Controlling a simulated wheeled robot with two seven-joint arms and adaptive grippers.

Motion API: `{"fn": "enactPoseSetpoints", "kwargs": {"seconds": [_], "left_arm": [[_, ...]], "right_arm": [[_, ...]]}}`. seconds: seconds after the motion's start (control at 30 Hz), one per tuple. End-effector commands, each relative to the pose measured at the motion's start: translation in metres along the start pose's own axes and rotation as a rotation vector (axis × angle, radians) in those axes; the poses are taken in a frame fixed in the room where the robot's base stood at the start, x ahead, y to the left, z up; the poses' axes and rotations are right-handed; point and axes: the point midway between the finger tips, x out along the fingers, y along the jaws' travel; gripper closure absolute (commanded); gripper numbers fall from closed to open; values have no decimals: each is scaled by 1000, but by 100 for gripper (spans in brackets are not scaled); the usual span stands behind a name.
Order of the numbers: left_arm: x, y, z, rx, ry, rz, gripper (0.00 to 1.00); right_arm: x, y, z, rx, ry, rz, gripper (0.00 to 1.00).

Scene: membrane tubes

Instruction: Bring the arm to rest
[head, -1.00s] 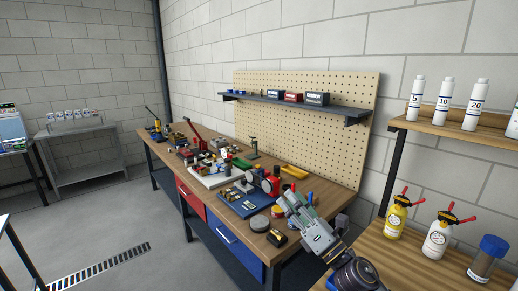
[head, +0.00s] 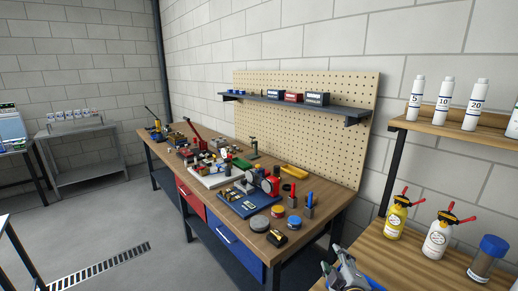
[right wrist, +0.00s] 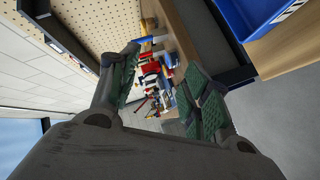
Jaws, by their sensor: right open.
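My right gripper (head: 346,272) shows at the bottom edge of the head view, near the front left corner of the right-hand wooden table. In the right wrist view its two green-padded fingers (right wrist: 160,92) are spread apart with nothing between them. Beyond the fingers the cluttered workbench shows sideways. My left gripper is not in view.
The wooden workbench (head: 318,202) carries many tools, with a pegboard (head: 340,140) behind it. The right-hand table (head: 397,258) holds a yellow bottle (head: 396,220), a white bottle (head: 437,240) and a blue-capped jar (head: 486,262). A blue bin (right wrist: 250,15) shows in the right wrist view. Floor at left is open.

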Motion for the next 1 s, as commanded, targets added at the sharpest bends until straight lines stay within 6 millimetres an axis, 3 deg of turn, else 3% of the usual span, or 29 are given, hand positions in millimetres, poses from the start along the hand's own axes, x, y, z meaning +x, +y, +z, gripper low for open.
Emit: {"fn": "enactPoseSetpoints", "kwargs": {"seconds": [0.27,0.5,0.7,1.0], "left_arm": [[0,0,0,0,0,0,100],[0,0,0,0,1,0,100],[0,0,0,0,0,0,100],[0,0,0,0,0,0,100]], "right_arm": [[-34,-65,52,301,-229,-232,52],[-80,-120,85,531,-445,-418,52],[-114,-148,99,650,-579,-520,52],[-149,-172,108,753,-711,-613,52]]}}
